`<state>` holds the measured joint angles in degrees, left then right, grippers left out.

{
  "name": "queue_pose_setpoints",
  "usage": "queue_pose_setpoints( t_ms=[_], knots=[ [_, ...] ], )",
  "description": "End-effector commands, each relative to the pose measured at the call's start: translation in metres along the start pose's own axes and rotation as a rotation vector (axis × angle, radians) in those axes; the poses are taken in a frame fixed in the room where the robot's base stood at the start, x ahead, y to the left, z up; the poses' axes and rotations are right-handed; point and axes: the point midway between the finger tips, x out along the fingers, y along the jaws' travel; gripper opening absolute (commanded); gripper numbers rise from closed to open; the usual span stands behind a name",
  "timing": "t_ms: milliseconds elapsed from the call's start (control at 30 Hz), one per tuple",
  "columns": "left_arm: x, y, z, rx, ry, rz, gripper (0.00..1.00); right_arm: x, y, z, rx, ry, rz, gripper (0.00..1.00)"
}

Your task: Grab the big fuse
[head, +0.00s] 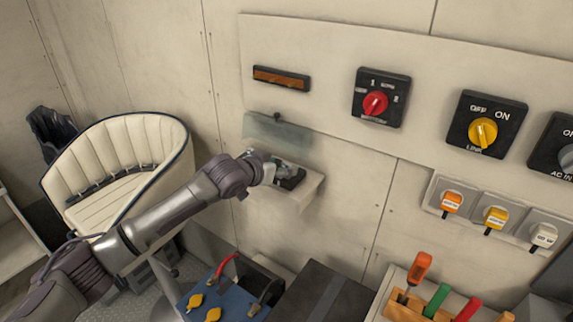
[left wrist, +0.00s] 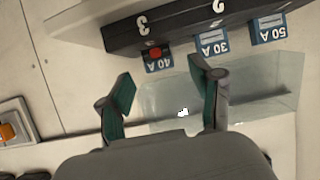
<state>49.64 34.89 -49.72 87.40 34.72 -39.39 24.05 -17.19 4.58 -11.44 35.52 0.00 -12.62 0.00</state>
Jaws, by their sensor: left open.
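A dark fuse block (left wrist: 180,28) runs across the top of the left wrist view, upside down there. It has blue-grey labels reading 40 A (left wrist: 158,64), 30 A (left wrist: 213,46) and 50 A (left wrist: 268,30), with a small red piece (left wrist: 155,52) at the 40 A place. I cannot tell which part is the big fuse. My left gripper (left wrist: 160,92) is open and empty, its fingers just short of the block. In the head view my left gripper (head: 284,172) is at the small wall shelf (head: 306,190) and partly hides the dark block there. My right gripper is not in view.
A clear cover (head: 278,132) sticks out above the shelf and shows behind my fingers in the wrist view (left wrist: 260,95). Red (head: 375,103) and yellow (head: 483,132) rotary switches are to the right. A blue battery (head: 228,298) and a tool rack (head: 408,312) stand below.

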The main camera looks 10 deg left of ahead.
Motion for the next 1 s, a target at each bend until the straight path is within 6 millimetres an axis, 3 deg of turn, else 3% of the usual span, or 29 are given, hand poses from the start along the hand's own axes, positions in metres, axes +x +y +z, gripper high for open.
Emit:
queue_pose_setpoints(
  t_ms=[167, 400, 700, 1000],
  knots=[
    [0.015, 0.0, 0.0, 0.001, 0.0, 0.0, 0.65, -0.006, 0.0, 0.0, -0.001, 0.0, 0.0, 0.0],
    [0.016, 0.0, 0.001, 0.001, 0.0, 0.0, 0.65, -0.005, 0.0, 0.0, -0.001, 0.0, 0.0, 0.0],
    [0.016, 0.0, 0.001, 0.0, 0.0, 0.0, 0.16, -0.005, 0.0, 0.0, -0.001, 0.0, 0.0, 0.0],
    [0.016, -0.001, 0.001, 0.0, 0.0, 0.0, 0.16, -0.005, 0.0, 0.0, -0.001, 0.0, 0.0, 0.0]
  ],
)
